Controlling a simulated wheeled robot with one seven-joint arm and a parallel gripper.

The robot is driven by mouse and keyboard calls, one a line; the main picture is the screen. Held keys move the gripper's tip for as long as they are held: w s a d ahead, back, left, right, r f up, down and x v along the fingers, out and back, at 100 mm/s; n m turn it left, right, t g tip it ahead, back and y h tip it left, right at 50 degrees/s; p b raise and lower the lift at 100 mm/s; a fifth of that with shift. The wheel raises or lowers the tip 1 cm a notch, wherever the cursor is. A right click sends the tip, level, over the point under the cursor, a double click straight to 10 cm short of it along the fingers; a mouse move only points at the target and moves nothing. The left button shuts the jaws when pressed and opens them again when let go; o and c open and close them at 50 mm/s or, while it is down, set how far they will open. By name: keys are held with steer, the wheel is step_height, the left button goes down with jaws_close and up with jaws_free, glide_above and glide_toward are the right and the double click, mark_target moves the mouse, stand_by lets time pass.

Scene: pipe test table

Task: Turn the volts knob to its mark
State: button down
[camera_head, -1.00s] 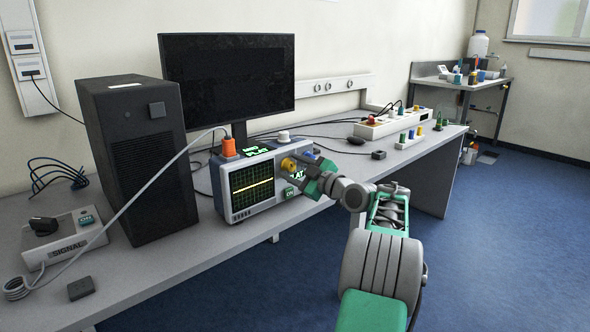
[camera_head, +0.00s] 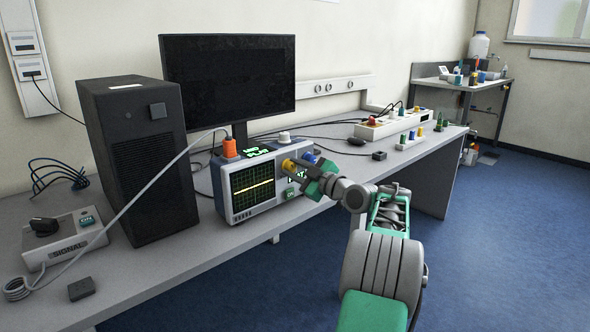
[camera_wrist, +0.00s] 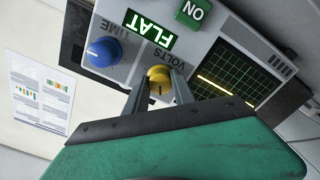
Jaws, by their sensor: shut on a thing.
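The yellow volts knob (camera_wrist: 159,80) is on the front panel of the oscilloscope (camera_head: 228,213), beside the word VOLTS. It also shows in the head view (camera_head: 287,165). My gripper (camera_wrist: 160,90) has one finger on each side of the knob and is shut on it. A dark line shows on the knob's face; I cannot make out its mark on the panel. The screen (camera_wrist: 226,78) shows a flat yellow trace, and a green display (camera_wrist: 150,34) reads FLAT. In the head view my gripper (camera_head: 297,168) reaches the panel from the right.
A blue time knob (camera_wrist: 103,52) and a green ON button (camera_wrist: 195,12) sit near the volts knob. A black computer tower (camera_head: 145,170) stands left of the oscilloscope, with a monitor (camera_head: 228,80) behind. A signal box (camera_head: 62,240) is at far left.

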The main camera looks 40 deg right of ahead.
steer(key=m+p, duration=0.2)
steer(key=m, duration=0.1)
steer(key=shift+r+m, duration=0.1)
steer(key=shift+m, duration=0.3)
steer(key=m+p, duration=0.3)
steer(key=shift+a+m, duration=0.1)
steer(key=shift+m, duration=0.2)
steer(key=m+p, duration=0.2)
steer(key=m, duration=0.1)
steer(key=shift+m+p, duration=0.4)
steer(key=m+p, duration=0.3)
steer(key=shift+m, duration=0.3)
steer(key=m+p, duration=0.3)
steer(key=m, duration=0.1)
steer(key=shift+p, duration=0.35)
steer(key=shift+f+m+p, duration=0.15)
steer(key=shift+m+p, duration=0.6)
steer(key=shift+m, duration=0.5)
steer(key=shift+f+m+p, duration=0.1)
steer(key=shift+m+p, duration=0.65)
steer(key=shift+m, duration=0.5)
